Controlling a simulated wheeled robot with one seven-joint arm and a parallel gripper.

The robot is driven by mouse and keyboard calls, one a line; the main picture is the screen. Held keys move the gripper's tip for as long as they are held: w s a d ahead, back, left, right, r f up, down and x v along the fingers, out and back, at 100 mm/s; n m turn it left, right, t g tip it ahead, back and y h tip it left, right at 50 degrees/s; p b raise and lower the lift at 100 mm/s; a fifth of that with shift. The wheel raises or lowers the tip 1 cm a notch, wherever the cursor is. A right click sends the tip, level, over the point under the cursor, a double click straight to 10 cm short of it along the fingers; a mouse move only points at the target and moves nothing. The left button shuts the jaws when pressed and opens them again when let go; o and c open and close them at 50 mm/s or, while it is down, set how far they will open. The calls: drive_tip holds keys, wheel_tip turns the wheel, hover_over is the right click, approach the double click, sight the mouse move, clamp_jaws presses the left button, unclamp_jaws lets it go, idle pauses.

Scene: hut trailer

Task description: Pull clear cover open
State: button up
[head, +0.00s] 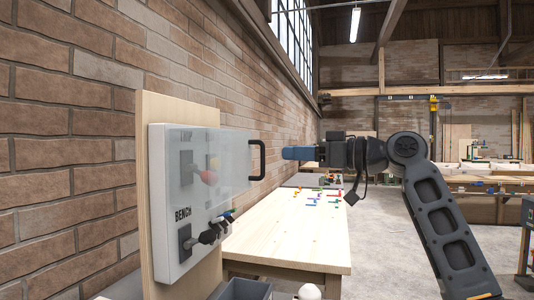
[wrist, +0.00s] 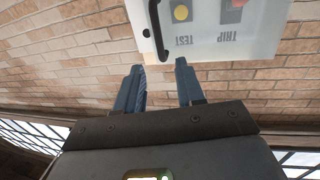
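A pale box with a clear cover (head: 235,165) is mounted on an upright wooden board at the left in the head view. The cover's black handle (head: 261,160) sticks out from its right edge. My gripper (head: 288,153) has blue fingers and is right of the handle, apart from it, at about its height. In the wrist view the fingers of my gripper (wrist: 158,82) are spread with nothing between them. The handle (wrist: 156,28) lies ahead of the gap, and the cover (wrist: 265,35) is at the top right. Red and yellow buttons show through the cover.
Dark levers (head: 207,237) stick out below the cover beside the word BENCH. A brick wall (head: 60,130) runs along the left. A wooden table (head: 290,240) with small coloured pieces stands below and beyond the box. Open floor lies to the right.

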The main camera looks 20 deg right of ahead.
drive_tip(key=p+x, duration=0.1)
drive_tip(key=x, duration=0.6)
drive_tip(key=shift+w+a, duration=0.1)
drive_tip(key=shift+a, duration=0.05)
drive_tip(key=shift+c, duration=0.3)
clamp_jaws()
